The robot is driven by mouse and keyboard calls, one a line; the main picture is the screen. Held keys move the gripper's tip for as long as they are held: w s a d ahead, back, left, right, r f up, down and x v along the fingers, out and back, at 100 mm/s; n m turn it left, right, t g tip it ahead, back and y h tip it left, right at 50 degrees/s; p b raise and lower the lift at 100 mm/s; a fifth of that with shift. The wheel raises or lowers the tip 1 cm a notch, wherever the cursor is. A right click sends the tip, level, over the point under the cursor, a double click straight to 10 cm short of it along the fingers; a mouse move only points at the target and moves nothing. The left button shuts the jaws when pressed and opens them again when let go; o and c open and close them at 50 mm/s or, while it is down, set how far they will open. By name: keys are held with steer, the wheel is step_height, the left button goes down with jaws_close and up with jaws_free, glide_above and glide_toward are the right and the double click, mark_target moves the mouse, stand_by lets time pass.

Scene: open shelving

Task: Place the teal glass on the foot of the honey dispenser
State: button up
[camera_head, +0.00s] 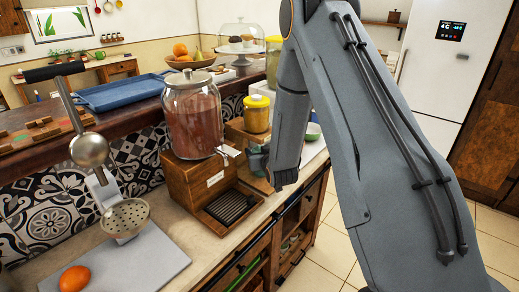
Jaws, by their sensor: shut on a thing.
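My gripper (272,172) is low on the right side of the counter, and its fingers are mostly hidden by my own arm. It is shut on the teal glass (257,159), of which only a part shows at the gripper's left. The yellow-lidded jar of amber contents (257,116) on a wooden stand (236,131) looks like the honey dispenser. The glass is in front of this stand, and the stand's foot is largely hidden. I cannot tell whether the glass touches it.
A larger dispenser jar with reddish-brown contents (194,118) stands nearer, on a wooden stand with a dark drip grille (231,206). A metal juicer (124,218), a grey board (140,262) and an orange (75,279) are at the left front. A raised ledge runs behind.

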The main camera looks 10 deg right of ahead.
steer(key=shift+f, duration=0.1)
steer(key=o, duration=1.3)
steer(key=s+r+g+b, duration=0.1)
steer(key=s+g, duration=0.5)
steer(key=s, duration=1.2)
steer(key=s+a+r+g+b, duration=0.1)
steer(key=s+g, duration=0.6)
steer(key=s, duration=1.2)
step_height(320, 180, up, 3)
steer(key=shift+a+f+h+b, duration=0.2)
steer(key=shift+h+b, duration=0.1)
steer(key=shift+b, duration=0.2)
steer(key=shift+f, duration=0.1)
